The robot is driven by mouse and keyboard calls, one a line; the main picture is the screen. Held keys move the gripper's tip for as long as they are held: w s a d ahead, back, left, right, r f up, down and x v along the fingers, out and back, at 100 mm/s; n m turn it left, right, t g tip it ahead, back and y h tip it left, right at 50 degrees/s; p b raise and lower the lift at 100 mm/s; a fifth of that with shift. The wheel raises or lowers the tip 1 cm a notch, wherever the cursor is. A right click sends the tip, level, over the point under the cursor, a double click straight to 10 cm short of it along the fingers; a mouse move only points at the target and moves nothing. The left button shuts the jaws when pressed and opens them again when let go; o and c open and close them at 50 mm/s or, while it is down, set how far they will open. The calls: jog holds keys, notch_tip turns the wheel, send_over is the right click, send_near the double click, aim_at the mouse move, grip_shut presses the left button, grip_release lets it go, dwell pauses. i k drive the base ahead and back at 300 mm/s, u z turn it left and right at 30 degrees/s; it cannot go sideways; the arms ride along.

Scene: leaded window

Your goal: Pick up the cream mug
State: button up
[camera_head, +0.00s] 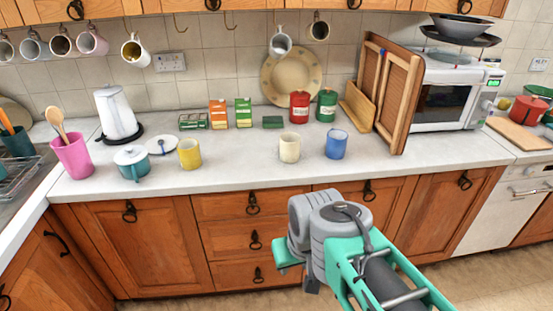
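The cream mug (289,147) stands upright on the white countertop (245,180), near the middle of its depth. A blue mug (336,144) stands to its right and a yellow mug (190,153) to its left, both apart from it. My gripper (299,270) is low in the picture, in front of the drawers and below the counter edge, well away from the cream mug. My grey wrist hides most of it, so its fingers and opening do not show clearly. Nothing touches the cream mug.
Behind the mug are a small green box (273,122), a red canister (300,107) and a leaning plate (291,76). Wooden boards (399,98) and a microwave (452,92) stand right. Mugs hang above (280,43). The counter in front of the mug is clear.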

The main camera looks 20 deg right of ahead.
aim_at(289, 145)
jog(key=u, duration=0.45)
jog(key=k, duration=1)
jog(key=u, duration=1.05)
jog(key=i, duration=1.75)
jog(key=z, duration=1.25)
jog(key=i, duration=0.55)
jog(key=z, duration=0.55)
